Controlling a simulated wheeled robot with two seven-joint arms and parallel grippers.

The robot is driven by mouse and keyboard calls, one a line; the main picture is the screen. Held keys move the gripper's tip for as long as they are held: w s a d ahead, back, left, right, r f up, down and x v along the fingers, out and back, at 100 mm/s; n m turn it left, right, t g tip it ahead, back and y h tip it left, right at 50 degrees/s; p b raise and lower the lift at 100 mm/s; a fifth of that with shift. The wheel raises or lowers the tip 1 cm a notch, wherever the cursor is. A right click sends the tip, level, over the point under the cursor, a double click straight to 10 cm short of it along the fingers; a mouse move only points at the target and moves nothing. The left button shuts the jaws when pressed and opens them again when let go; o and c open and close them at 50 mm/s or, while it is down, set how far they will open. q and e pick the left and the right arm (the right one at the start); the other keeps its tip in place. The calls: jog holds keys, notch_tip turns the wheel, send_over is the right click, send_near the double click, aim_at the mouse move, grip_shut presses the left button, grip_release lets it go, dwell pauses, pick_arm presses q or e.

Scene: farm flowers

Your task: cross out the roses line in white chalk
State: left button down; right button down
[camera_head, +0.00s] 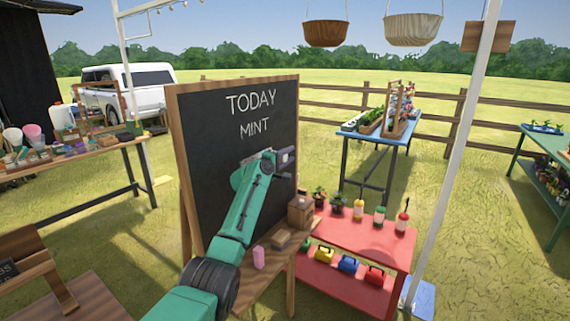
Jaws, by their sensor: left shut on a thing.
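The chalkboard (215,120) stands in a wooden frame at the middle. White letters read "TODAY" (250,101) with "MINT" (254,128) below. My green left arm covers the board below that, and no roses line shows. My left gripper (286,157) is in front of the board's right side, near the frame. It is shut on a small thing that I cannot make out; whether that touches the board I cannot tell. My right gripper is not in view.
The board's wooden ledge holds a pink piece (258,257), a brown block (283,240) and a small wooden box (300,211). A red shelf (350,240) with pots and bottles stands to the right. A white post (455,160) rises beyond it.

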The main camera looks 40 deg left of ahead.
pick_arm(q)
jog(key=s+p, duration=0.2)
jog(key=p, duration=0.1)
jog(key=shift+s+r, duration=0.1)
jog(key=shift+r, duration=0.15)
jog(key=shift+s+f+p, duration=0.1)
jog(key=shift+s+p, duration=0.25)
jog(key=shift+s, duration=0.25)
jog(key=shift+s+p, duration=0.95)
jog(key=shift+s, duration=0.8)
jog(key=shift+s+d+p, duration=0.1)
jog(key=shift+s+p, duration=0.25)
jog(key=shift+p, duration=0.25)
jog(key=shift+s+p, duration=0.45)
jog(key=shift+s, duration=0.75)
jog(key=p, duration=0.2)
send_near(281, 158)
jog(key=shift+s, duration=0.95)
jog(key=d+p, duration=0.4)
jog(key=d, duration=0.2)
jog(key=shift+p, duration=0.3)
